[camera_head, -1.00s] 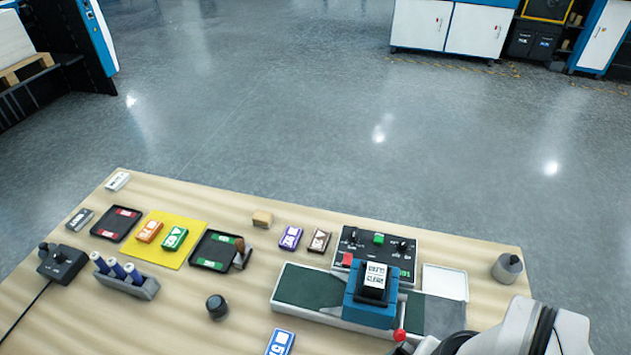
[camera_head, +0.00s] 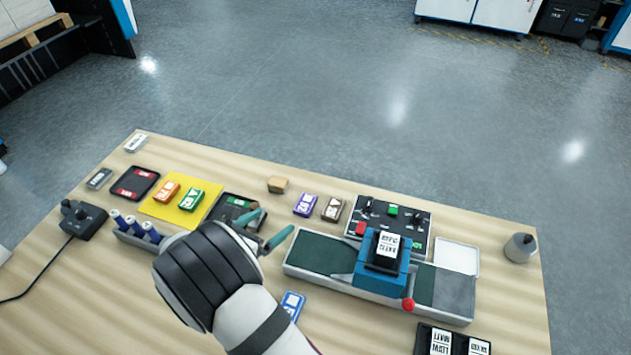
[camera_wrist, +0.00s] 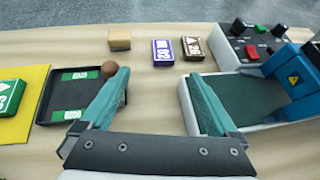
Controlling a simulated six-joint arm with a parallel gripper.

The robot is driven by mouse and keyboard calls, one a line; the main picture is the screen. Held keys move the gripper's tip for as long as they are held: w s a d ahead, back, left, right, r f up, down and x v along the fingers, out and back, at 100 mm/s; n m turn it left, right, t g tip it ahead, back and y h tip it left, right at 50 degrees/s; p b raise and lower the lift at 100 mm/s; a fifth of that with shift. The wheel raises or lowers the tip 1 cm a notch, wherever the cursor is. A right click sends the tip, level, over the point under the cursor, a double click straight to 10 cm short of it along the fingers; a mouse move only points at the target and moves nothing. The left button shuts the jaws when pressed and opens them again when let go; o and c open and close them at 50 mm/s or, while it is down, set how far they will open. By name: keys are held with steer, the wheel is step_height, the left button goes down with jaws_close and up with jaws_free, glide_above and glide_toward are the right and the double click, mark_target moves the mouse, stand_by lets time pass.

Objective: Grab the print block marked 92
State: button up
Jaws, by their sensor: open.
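Several print blocks lie on the table, and their small marks are too small to read surely, so I cannot tell which is 92. A purple block (camera_head: 306,204) and a brown block (camera_head: 332,208) lie side by side behind the green-bedded press. In the wrist view the purple block (camera_wrist: 163,50) is ahead of my fingertips, roughly between them, with the brown block (camera_wrist: 192,48) to its right. An orange block (camera_head: 167,191) and a green block (camera_head: 191,199) lie on a yellow mat (camera_head: 158,211). A blue block (camera_head: 292,305) lies nearer. My gripper (camera_head: 277,221) is open and empty.
A black tray (camera_wrist: 48,106) with a brown round knob stands left of my fingers. The press (camera_head: 320,252) stands to the right, close to the right finger. A small wooden block (camera_head: 278,184) lies left of the purple one. Bare table lies between tray and press.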

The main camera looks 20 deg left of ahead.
mark_target(305, 203)
steer(key=x, duration=1.4)
steer(key=shift+d+f, duration=0.25)
steer(key=shift+f, duration=0.15)
steer(key=c, duration=1.5)
